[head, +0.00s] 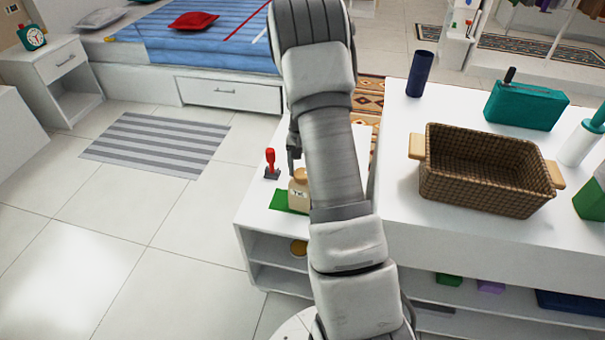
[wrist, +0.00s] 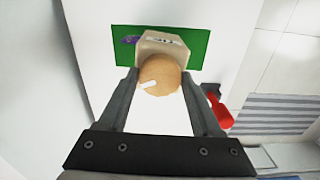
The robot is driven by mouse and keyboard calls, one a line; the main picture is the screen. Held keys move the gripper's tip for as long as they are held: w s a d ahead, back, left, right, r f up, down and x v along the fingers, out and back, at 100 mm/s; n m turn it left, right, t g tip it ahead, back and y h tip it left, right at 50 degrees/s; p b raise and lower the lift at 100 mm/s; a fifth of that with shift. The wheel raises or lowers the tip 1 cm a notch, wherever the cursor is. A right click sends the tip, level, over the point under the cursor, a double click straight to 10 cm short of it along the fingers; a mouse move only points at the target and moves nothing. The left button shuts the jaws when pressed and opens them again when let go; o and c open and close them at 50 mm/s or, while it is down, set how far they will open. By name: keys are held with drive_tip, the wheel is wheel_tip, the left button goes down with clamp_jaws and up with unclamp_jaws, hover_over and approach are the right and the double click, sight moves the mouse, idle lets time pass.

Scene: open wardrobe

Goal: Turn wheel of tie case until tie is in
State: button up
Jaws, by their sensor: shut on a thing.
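In the wrist view the case (wrist: 160,44) has a round tan wheel (wrist: 162,70) with a white mark on the side facing me. My gripper (wrist: 160,78) is shut on the wheel, one finger on each side of it. A small purple piece (wrist: 131,40) beside the case looks like the tie; how much of it is inside I cannot tell. In the head view my arm hides part of the case and most of my gripper.
A red-handled item on a grey base (head: 270,163) stands close beside the case. To the right, a wicker basket (head: 485,190), a dark blue cylinder (head: 420,74) and a teal box (head: 525,105) stand on the white top. Open floor lies left.

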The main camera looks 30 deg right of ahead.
drive_tip(key=m+p, duration=0.1)
drive_tip(key=m, duration=0.3)
drive_tip(key=shift+r+m, duration=0.1)
drive_tip(key=shift+m, duration=0.2)
drive_tip(key=m+p, duration=0.1)
drive_tip(key=m, duration=0.3)
drive_tip(key=o, duration=1)
drive_tip(key=shift+c, duration=0.2)
drive_tip(key=n+b, duration=0.1)
drive_tip(key=n, duration=0.3)
drive_tip(key=shift+f, duration=0.2)
drive_tip(key=n, duration=0.4)
drive_tip(key=shift+b, duration=0.4)
drive_tip(key=n, duration=0.7)
drive_tip(key=shift+r, duration=0.1)
drive_tip(key=c, duration=1)
